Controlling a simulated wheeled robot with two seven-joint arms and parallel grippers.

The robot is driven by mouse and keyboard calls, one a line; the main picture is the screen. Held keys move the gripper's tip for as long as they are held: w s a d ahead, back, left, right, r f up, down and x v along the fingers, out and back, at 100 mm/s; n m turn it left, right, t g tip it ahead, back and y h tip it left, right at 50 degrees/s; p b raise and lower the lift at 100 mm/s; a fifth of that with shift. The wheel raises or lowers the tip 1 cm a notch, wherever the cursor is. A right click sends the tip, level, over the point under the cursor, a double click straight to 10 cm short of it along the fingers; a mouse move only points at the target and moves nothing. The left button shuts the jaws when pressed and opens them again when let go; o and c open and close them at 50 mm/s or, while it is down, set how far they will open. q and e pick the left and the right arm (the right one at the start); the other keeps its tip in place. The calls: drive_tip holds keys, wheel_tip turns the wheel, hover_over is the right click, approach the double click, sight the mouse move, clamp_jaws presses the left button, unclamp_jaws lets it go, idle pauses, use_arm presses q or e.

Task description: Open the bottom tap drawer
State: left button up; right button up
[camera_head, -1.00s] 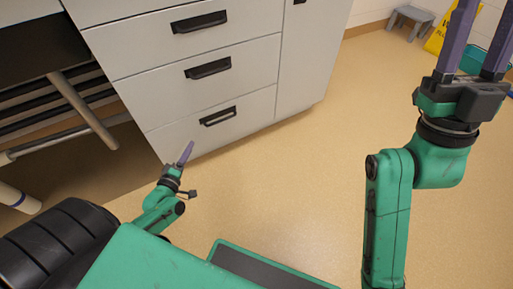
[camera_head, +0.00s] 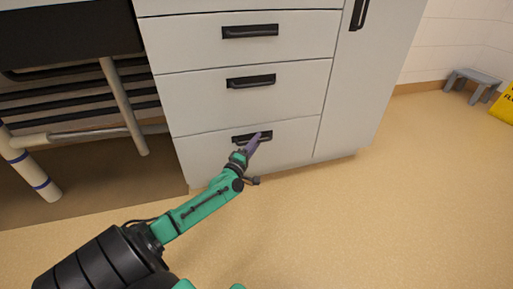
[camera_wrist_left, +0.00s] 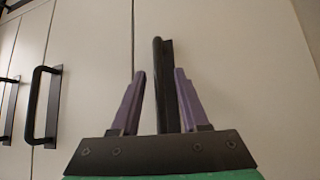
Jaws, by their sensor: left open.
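The bottom drawer (camera_head: 291,144) is the lowest of three light grey drawers and looks closed. Its dark handle (camera_head: 238,139) is partly covered by my left gripper (camera_head: 256,142). In the left wrist view, the handle (camera_wrist_left: 160,80) stands between the two purple fingers of my left gripper (camera_wrist_left: 158,95). The fingers are apart, with a gap showing on the left; the right finger looks closer to the handle. I cannot tell whether it touches. My right gripper is out of view.
The middle drawer handle (camera_head: 250,81) and top drawer handle (camera_head: 250,31) are above. A tall cabinet door (camera_head: 358,90) adjoins on the right. A bench leg (camera_head: 124,105) and crossbar stand left. Open floor (camera_head: 390,210) lies in front; a grey stool (camera_head: 472,86) is far right.

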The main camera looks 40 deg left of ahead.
use_arm(q)
drive_tip(key=shift+w, duration=0.25)
clamp_jaws()
idle(1.3)
